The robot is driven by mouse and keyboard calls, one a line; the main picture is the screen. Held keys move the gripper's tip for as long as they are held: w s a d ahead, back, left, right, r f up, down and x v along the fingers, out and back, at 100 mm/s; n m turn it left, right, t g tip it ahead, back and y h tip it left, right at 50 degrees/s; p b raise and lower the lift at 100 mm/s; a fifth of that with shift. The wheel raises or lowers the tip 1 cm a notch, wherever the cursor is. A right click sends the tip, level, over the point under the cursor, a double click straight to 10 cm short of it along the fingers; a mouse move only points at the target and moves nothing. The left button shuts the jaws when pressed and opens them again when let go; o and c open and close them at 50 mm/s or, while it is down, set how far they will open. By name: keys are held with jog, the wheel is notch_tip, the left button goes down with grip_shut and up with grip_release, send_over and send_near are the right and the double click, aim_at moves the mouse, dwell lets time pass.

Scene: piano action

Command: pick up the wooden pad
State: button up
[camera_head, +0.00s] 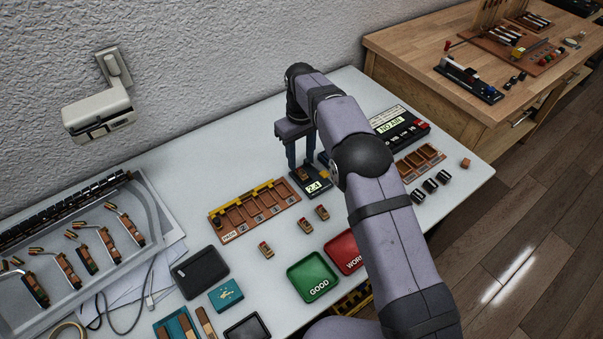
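A small brown wooden pad (304,174) lies on a small dark scale (313,187) whose display seems to read 2.4. My gripper (302,162) points straight down over the scale, its two blue fingers apart, with the pad just below and between the tips. I cannot tell whether either finger touches it. Similar small wooden blocks with reddish tops lie on the white table: one front left (265,250), two nearer the scale (306,227) (322,212). Another brown block (465,162) lies at the far right.
A compartmented wooden rack (212,220) stands left of the scale. A green GOOD tray (316,291) and a red WORN tray (335,244) lie in front. Behind my arm is a black device (416,134); dark cylinders (430,186) lie right. A hammer tray (75,287) fills the left.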

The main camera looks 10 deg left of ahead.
aim_at(301, 170)
jog(key=shift+w+f+p, duration=0.15)
jog(key=shift+f+p, duration=0.3)
jog(key=shift+f, duration=0.9)
jog(key=shift+w+f+p, duration=0.15)
jog(key=shift+f+p, duration=0.3)
jog(key=shift+f, duration=0.9)
jog(key=shift+a, duration=0.1)
grip_shut()
